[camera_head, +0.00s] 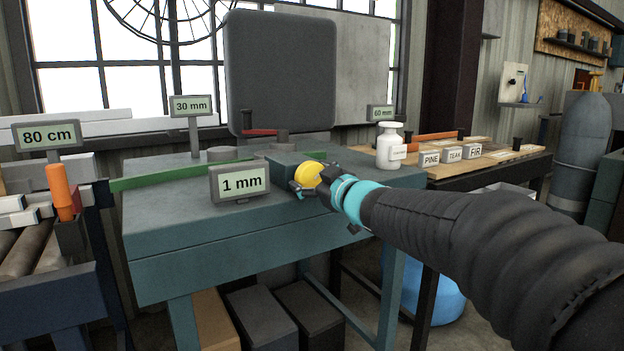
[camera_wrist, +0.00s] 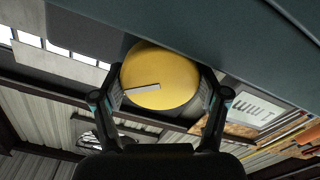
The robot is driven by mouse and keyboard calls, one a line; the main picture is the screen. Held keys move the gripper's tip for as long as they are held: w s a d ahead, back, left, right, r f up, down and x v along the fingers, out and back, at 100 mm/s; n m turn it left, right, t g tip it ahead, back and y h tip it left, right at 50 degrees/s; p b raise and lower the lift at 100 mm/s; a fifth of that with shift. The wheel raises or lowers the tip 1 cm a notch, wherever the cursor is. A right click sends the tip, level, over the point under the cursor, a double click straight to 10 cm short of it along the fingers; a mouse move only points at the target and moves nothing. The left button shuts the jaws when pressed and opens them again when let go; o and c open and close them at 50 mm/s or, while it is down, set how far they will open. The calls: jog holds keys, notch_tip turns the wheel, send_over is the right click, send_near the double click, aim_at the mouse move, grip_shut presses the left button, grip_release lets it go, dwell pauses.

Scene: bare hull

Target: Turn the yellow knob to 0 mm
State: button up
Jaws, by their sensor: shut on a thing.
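The yellow knob (camera_head: 308,176) is on the front of the teal machine bench, partly hidden by my gripper (camera_head: 310,188). In the wrist view the round yellow knob (camera_wrist: 160,76) fills the space between the fingers of my gripper (camera_wrist: 161,98), which touch it on both sides. The display (camera_head: 240,182) left of the knob reads "1 mm".
Signs reading "30 mm" (camera_head: 192,106), "60 mm" (camera_head: 381,113) and "80 cm" (camera_head: 47,136) stand around the bench (camera_head: 170,215). A white bottle (camera_head: 390,148) stands behind my gripper. Wood label blocks (camera_head: 453,155) lie on the table at right. An orange handle (camera_head: 60,188) is at left.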

dwell(0.4)
jog(key=o, duration=1.2)
jog(key=shift+c, duration=0.2)
jog(key=v, duration=1.2)
